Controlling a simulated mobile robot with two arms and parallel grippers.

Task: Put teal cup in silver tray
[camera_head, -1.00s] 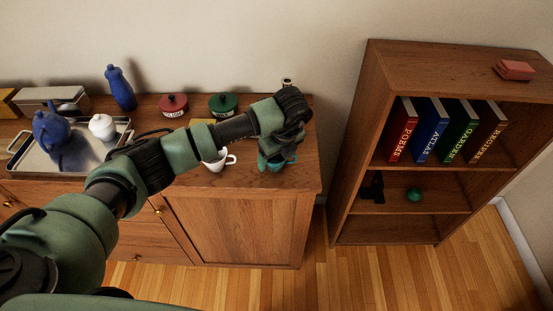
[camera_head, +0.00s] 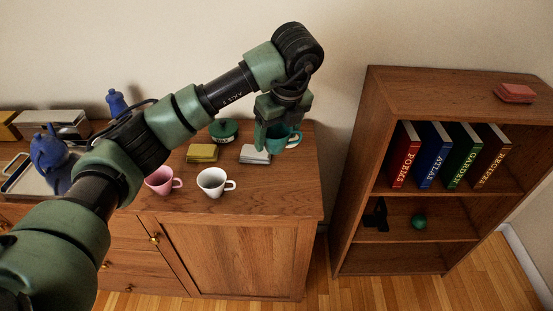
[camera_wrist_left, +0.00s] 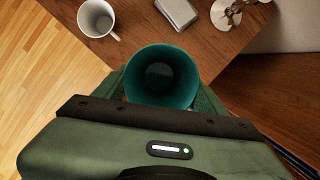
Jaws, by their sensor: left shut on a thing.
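My left gripper (camera_head: 268,138) is shut on the teal cup (camera_head: 284,138) and holds it upright above the right part of the cabinet top. The cup's open mouth also shows in the left wrist view (camera_wrist_left: 162,76), close to the gripper body. The silver tray (camera_head: 28,180) is at the far left of the cabinet, apart from the gripper and partly hidden by my arm. A blue teapot (camera_head: 48,150) stands on it. My right gripper does not show.
A white cup (camera_head: 211,181) and a pink cup (camera_head: 159,181) stand near the cabinet's front. Behind them are a yellow block (camera_head: 202,152), a silver-grey block (camera_head: 254,154) and a green pot (camera_head: 223,130). A bookshelf (camera_head: 440,90) is at the right.

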